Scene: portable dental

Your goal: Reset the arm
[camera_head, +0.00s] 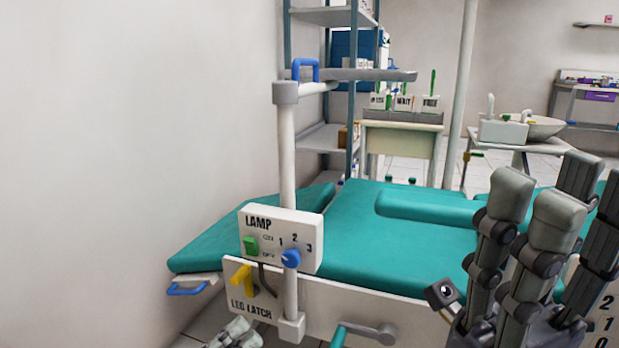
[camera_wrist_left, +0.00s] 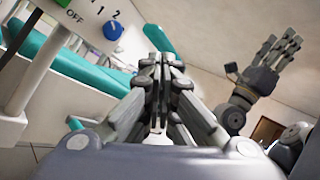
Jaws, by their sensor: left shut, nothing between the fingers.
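My left gripper (camera_head: 236,334) shows only as fingertips at the bottom edge of the head view, below the leg latch plate. In the left wrist view its fingers (camera_wrist_left: 160,62) are together and shut, with nothing between them. My right gripper (camera_head: 552,215) stands large at the right of the head view, fingers pointing up and spread apart, empty. It also shows at the right of the left wrist view (camera_wrist_left: 278,52). The rest of my left arm is out of the head view.
A white post carries the LAMP panel (camera_head: 310,227) with a green switch and blue knob. Below is the LEG LATCH plate (camera_head: 243,291) with a yellow lever. The teal dental chair (camera_head: 350,245) lies behind. A shelf rack (camera_head: 353,75) and sink (camera_head: 543,127) stand farther back.

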